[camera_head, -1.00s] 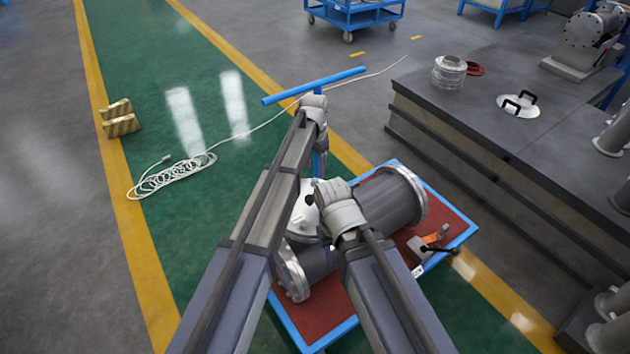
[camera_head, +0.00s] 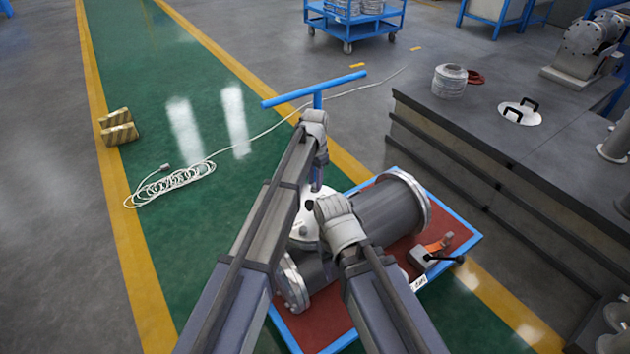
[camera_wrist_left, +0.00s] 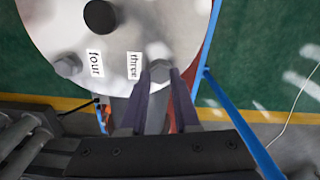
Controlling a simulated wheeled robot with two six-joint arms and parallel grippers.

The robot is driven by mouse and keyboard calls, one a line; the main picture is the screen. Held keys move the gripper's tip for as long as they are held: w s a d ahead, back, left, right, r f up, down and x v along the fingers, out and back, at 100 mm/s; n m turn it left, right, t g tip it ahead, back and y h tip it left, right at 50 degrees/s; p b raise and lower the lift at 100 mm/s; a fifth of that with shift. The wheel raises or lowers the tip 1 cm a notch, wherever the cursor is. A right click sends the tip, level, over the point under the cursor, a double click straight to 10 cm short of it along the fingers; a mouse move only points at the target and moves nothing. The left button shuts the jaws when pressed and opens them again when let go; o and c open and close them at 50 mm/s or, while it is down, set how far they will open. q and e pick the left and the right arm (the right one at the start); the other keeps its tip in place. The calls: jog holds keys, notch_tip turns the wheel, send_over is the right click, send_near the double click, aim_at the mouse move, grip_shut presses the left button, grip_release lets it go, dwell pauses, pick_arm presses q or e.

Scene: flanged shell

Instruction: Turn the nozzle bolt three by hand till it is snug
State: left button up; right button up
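The shell (camera_head: 385,212) is a grey cylinder with bright flanges, lying on a blue-edged cart. Its nozzle cover (camera_head: 303,236) is a pale disc, partly hidden by my arms. In the left wrist view the cover (camera_wrist_left: 120,35) carries labels "three" and "four". Nozzle bolt three (camera_wrist_left: 158,77) is a hex head at the cover's near edge. My left gripper (camera_wrist_left: 160,80) has one finger on each side of this head, with the gap about as wide as the head. It also shows in the head view (camera_head: 316,182). My right gripper's fingers are hidden behind its wrist.
Bolt four (camera_wrist_left: 68,66) sits left of bolt three. The cart's blue push handle (camera_head: 315,88) stands just beyond my left arm. An orange-and-grey tool (camera_head: 430,250) lies on the cart's red top. A grey stepped platform (camera_head: 480,150) stands to the right. A white cable (camera_head: 175,182) lies coiled on the green floor.

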pick_arm(q)
grip_shut()
jog(key=shift+m, duration=0.3)
jog(key=m, duration=1.3)
jog(key=shift+w, duration=0.1)
jog(key=shift+m, duration=0.3)
dwell(0.4)
jog(key=o, duration=0.6)
grip_release()
